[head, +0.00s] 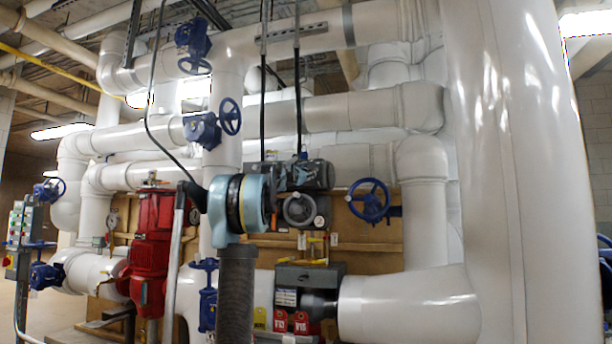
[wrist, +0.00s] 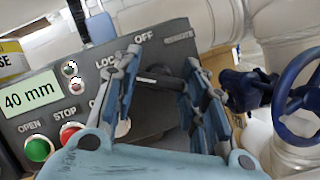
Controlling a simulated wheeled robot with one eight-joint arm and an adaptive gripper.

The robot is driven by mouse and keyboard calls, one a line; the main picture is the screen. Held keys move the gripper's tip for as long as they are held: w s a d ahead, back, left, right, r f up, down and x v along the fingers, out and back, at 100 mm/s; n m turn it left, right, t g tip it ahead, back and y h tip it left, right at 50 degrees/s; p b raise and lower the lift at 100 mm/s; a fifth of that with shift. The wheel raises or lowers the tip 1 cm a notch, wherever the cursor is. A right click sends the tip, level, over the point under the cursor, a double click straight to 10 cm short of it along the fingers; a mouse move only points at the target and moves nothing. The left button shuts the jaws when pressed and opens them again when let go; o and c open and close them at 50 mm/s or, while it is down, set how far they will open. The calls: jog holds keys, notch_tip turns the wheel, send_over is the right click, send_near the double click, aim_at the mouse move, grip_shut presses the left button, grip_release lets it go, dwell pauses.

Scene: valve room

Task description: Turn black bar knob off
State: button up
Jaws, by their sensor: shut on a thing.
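In the wrist view the black bar knob (wrist: 160,79) is on a tilted dark grey control panel (wrist: 75,45). The words OFF and REMOTE and a partly covered LOC... label are printed above it. My gripper (wrist: 163,72) has one finger at each end of the bar and is shut on it. The fingers cover the bar's ends, so I cannot tell exactly which label it points to. In the head view my arm's light blue end stands in front of the pipes, and the fingers and knob cannot be made out.
The panel also has a green button (wrist: 38,149), a red button (wrist: 71,133) and a "40 mm" label (wrist: 28,95). A blue handwheel (wrist: 300,100) is close at the right. Large white pipes (head: 515,150) and a red pump (head: 150,240) crowd the head view.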

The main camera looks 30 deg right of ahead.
jog(key=shift+m+g, duration=0.4)
jog(key=shift+m, duration=0.3)
jog(key=m+g, duration=0.1)
jog(key=m, duration=0.2)
jog(key=m+g, duration=0.1)
jog(key=m, duration=0.2)
jog(key=shift+g, duration=0.3)
jog(key=m, duration=0.3)
jog(key=m+g+y, duration=0.1)
jog(key=m, duration=0.2)
jog(key=shift+g+y, duration=0.3)
jog(key=o, duration=1.1)
jog(key=shift+a, duration=0.15)
jog(key=v, duration=1.1)
jog(key=shift+a+r, duration=0.1)
jog(key=shift+a, duration=0.25)
